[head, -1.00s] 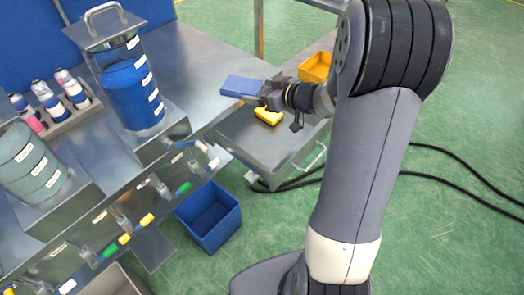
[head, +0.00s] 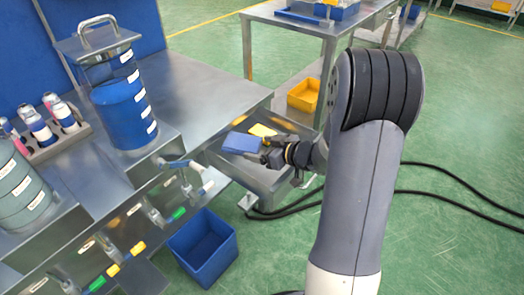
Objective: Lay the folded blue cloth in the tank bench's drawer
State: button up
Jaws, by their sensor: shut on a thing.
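The folded blue cloth (head: 243,143) is a small flat blue block in the head view. My gripper (head: 266,150) is shut on its right end. The cloth is over the open drawer (head: 228,164) of the tank bench (head: 205,88); I cannot tell how far above the drawer floor it is. A yellow thing (head: 263,130) is in the drawer just behind the cloth. The drawer's front with its handle is at the lower right, partly hidden by my arm.
A blue drum (head: 124,100) and small bottles (head: 63,116) stand on the bench. Valves with coloured handles (head: 139,248) line its front. A blue bin (head: 205,248) is on the floor. A yellow bin (head: 303,96) is behind my arm. Black cables (head: 450,180) cross the floor at right.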

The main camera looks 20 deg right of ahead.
jog(key=shift+f, duration=0.65)
jog(key=o, duration=1)
jog(key=shift+c, duration=0.2)
jog(key=shift+r, duration=0.1)
jog(key=shift+r, duration=0.3)
jog(key=v, duration=0.3)
jog(key=p+v, duration=0.1)
jog(key=v, duration=0.3)
jog(key=p+v, duration=0.1)
jog(key=v, duration=0.3)
jog(key=shift+r, duration=0.35)
jog(key=shift+s+d+r+p, duration=0.15)
jog(key=shift+s+d+p, duration=0.1)
jog(key=shift+s+p, duration=0.1)
